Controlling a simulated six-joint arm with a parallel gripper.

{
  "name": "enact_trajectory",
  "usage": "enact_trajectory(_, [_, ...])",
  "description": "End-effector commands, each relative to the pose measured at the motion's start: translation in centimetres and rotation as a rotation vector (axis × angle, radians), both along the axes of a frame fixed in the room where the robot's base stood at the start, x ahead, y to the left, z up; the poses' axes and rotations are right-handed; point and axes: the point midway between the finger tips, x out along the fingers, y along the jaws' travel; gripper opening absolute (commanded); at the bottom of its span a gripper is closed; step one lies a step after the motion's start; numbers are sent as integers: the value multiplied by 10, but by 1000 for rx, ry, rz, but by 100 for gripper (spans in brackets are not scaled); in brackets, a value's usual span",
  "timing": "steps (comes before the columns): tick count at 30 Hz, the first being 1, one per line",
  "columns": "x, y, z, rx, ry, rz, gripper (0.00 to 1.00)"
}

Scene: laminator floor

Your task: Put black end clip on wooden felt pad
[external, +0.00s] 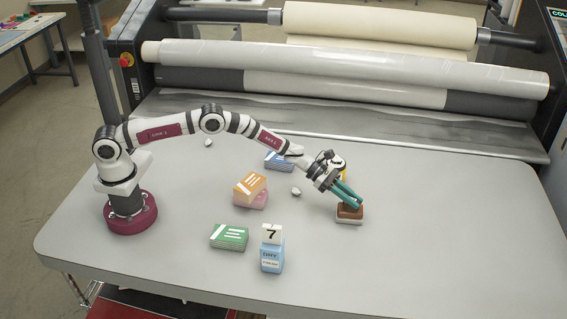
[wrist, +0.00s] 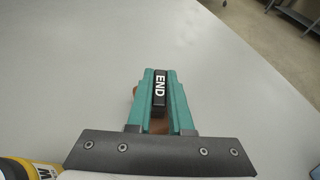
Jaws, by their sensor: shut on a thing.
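My gripper (external: 353,202) is low over the wooden felt pad (external: 349,214), a small brown block with a pale lower layer on the right half of the table. In the wrist view, my gripper (wrist: 160,82) is shut on the black end clip (wrist: 160,88), marked END in white between the teal fingers. Bits of the brown pad (wrist: 158,124) show below and beside the fingers. The clip is hidden in the external view. I cannot tell whether it touches the pad.
An orange block (external: 250,186) sits on a pink one. A blue-striped stack (external: 279,161), a green stack (external: 229,236) and a light blue block (external: 271,257) topped by a 7 tile (external: 272,233) stand left of the pad. A yellow item (wrist: 25,169) is near my wrist. The table's right side is clear.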

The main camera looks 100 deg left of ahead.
Motion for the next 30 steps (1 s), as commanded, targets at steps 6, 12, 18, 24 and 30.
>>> enact_trajectory(6, [0, 0, -4, 1, -2, -1, 0])
enact_trajectory(12, [0, 0, -7, 1, -2, -1, 24])
enact_trajectory(18, [0, 0, -7, 1, -2, -1, 49])
enact_trajectory(24, [0, -1, -6, 1, -2, -1, 49])
enact_trajectory(30, [-17, 8, 5, 0, 0, 1, 49])
